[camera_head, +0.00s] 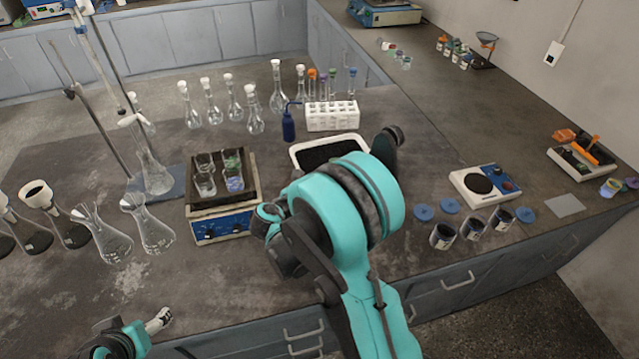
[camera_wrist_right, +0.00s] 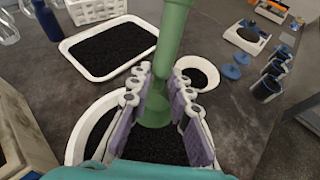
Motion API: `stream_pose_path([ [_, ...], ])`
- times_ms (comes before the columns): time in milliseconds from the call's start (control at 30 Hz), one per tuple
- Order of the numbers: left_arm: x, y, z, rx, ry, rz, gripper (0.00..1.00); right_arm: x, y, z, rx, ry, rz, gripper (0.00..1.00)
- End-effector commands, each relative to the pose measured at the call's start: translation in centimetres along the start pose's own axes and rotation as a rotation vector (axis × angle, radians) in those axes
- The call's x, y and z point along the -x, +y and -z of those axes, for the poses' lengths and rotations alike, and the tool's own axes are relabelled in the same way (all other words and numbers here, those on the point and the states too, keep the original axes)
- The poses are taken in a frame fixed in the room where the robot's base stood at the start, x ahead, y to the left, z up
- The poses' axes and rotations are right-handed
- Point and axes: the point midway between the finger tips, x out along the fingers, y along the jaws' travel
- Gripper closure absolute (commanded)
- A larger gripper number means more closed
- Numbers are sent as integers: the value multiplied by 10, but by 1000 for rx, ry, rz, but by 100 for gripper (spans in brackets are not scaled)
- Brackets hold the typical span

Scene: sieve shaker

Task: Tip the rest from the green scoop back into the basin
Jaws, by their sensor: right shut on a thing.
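The green scoop (camera_wrist_right: 174,38) is upright between the fingers of my right gripper (camera_wrist_right: 160,105), which is shut on it in the right wrist view. Its wider lower end sits between the purple finger pads, and its contents cannot be made out. Below is a white round basin (camera_wrist_right: 78,140) with black granules; the gripper covers much of it. Whether the scoop touches the granules is unclear. In the head view, my right arm hides scoop and basin. My left gripper (camera_head: 159,321) is low at the table's front edge; its opening is unclear.
A white tray (camera_wrist_right: 66,50) of black granules and a smaller white bowl (camera_wrist_right: 208,83) with dark granules stand close by. A balance (camera_head: 485,185) and several dark jars (camera_head: 443,236) are to the right. Flasks (camera_head: 151,235) and a shaker (camera_head: 222,222) stand left.

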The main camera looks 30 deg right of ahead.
Motion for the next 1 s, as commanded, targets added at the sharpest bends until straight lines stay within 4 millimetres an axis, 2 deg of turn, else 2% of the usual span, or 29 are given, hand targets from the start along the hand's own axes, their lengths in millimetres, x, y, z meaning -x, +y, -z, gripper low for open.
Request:
stream_pose_path([
  [367,5,0,3,0,0,0,26,-2,0,-2,-5,30,1,100],
  [700,40,0,28,0,0,0,26,-16,-4,-14,-61,314,4,100],
  [833,44,0,32,0,0,0,26,-21,-4,-13,-73,389,3,100],
  [1000,43,0,30,0,0,0,26,-22,-4,-10,-74,401,1,100],
])
